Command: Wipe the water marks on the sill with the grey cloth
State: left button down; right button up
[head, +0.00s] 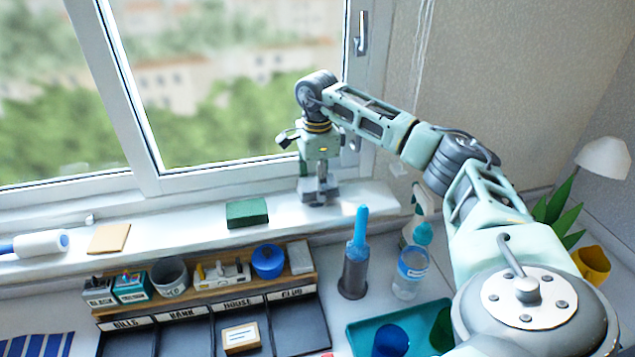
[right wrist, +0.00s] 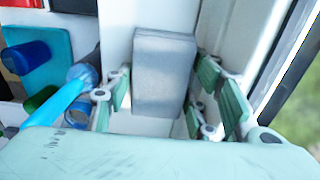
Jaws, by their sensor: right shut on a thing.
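My right gripper (head: 319,182) points down over the white window sill (head: 175,224), near the sill's right end. It is shut on the grey cloth (head: 326,194), which looks like a folded block and sits at the sill's surface. In the right wrist view the grey cloth (right wrist: 165,72) is between the finger pairs of the right gripper (right wrist: 163,92). I cannot make out distinct water marks on the bright sill. My left gripper is not in view.
A green block (head: 247,213) lies on the sill left of the gripper, then a tan pad (head: 109,238) and a white roller (head: 35,245). Below stand a wooden organiser with small items, a blue-handled brush (head: 357,245), a clear jar (head: 410,272) and a teal tray (head: 362,326).

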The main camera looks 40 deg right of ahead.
aim_at(322, 209)
jog(key=shift+f+b, duration=0.5)
jog(key=shift+f, duration=0.45)
jog(key=shift+s, duration=0.15)
jog(key=shift+s+a+r+p, duration=0.1)
jog(key=shift+s+a, duration=0.2)
jog(key=shift+s, duration=0.25)
jog(key=shift+s+a+f+p, duration=0.15)
jog(key=shift+s+a, duration=0.15)
jog(key=shift+s, duration=0.25)
jog(key=shift+s+a+r+p, duration=0.15)
jog(key=shift+s+a, duration=0.15)
jog(key=shift+s, duration=0.25)
jog(key=shift+f, duration=0.2)
jog(key=shift+w+d+f, duration=0.1)
jog(key=shift+w+d, duration=0.35)
jog(key=shift+w, duration=0.4)
jog(key=shift+w+d, duration=0.4)
jog(key=shift+w, duration=0.4)
jog(key=shift+r+p, duration=0.35)
jog(key=shift+r, duration=0.15)
notch_tip(322, 209, up, 5)
jog(key=p, duration=0.4)
jog(key=shift+w, duration=0.15)
